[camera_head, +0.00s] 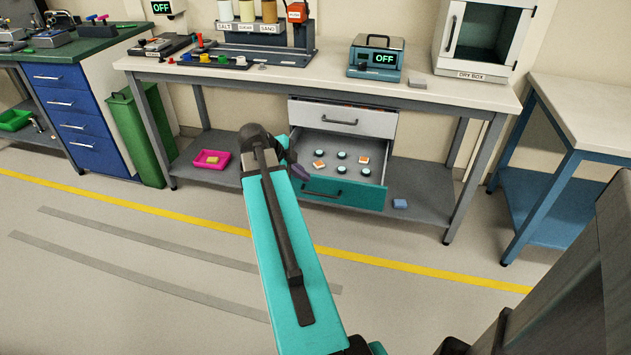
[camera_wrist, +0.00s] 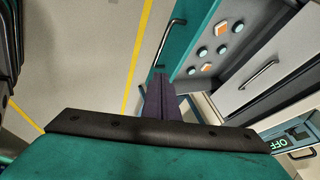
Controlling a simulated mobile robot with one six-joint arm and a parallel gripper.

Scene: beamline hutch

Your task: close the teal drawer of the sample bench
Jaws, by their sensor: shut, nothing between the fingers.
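The teal drawer (camera_head: 345,196) of the sample bench (camera_head: 440,94) is pulled out, under a pale drawer (camera_head: 342,118). The fingers also show in the wrist view (camera_wrist: 159,80). I cannot tell whether they touch the drawer. My arm hides part of its left side.
A magenta tray (camera_head: 211,160) and a small blue block (camera_head: 400,203) are on the lower shelf. A green bin (camera_head: 139,135) stands left of the bench, and a blue-legged table (camera_head: 566,150) stands right. The floor in front is clear, with a yellow line (camera_head: 420,270).

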